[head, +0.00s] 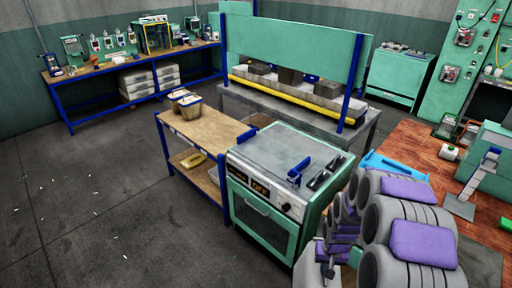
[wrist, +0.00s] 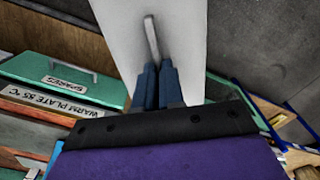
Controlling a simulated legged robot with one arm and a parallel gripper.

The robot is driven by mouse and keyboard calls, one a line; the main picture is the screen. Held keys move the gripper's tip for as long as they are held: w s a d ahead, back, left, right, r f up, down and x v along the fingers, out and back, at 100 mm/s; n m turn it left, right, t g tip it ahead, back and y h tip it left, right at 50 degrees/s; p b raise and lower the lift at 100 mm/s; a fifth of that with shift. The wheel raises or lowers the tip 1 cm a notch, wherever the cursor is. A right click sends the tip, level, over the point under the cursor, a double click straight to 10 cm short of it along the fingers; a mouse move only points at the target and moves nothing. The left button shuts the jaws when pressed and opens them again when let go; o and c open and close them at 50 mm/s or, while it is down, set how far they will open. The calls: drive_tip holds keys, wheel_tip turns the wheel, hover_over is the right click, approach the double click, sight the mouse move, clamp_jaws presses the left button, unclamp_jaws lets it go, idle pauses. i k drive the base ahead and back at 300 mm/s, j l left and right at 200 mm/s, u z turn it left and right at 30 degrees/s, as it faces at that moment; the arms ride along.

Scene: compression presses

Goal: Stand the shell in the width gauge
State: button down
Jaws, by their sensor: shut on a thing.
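In the wrist view my gripper (wrist: 157,68) has its two blue fingers close together, shut on a thin pale grey strip (wrist: 152,38). The strip stands out beyond the fingertips and looks like the shell seen edge-on, but its full shape does not show. A plain white surface (wrist: 185,25) lies behind it. In the head view my arm covers the lower right, and I cannot make out the held piece there. I cannot tell for sure which thing is the width gauge; a small blue stand (head: 299,172) sits on the green-fronted oven.
The oven (head: 262,215) has a flat grey top with dark pieces at its right edge. A wooden bench (head: 205,128) with baskets stands to its left. A blue-legged workbench (head: 130,66) runs along the back wall. Open dark floor (head: 90,190) lies at left.

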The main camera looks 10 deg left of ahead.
sight(272, 153)
drive_tip(key=i+j, duration=0.15)
drive_tip(key=j, duration=0.2)
drive_tip(key=i+j, duration=0.2)
drive_tip(key=j, duration=0.2)
drive_tip(key=i+j, duration=0.15)
drive_tip(key=j, duration=0.2)
drive_tip(key=i+j, duration=0.2)
drive_tip(key=j, duration=0.15)
drive_tip(key=i+j, duration=0.15)
drive_tip(key=j, duration=0.25)
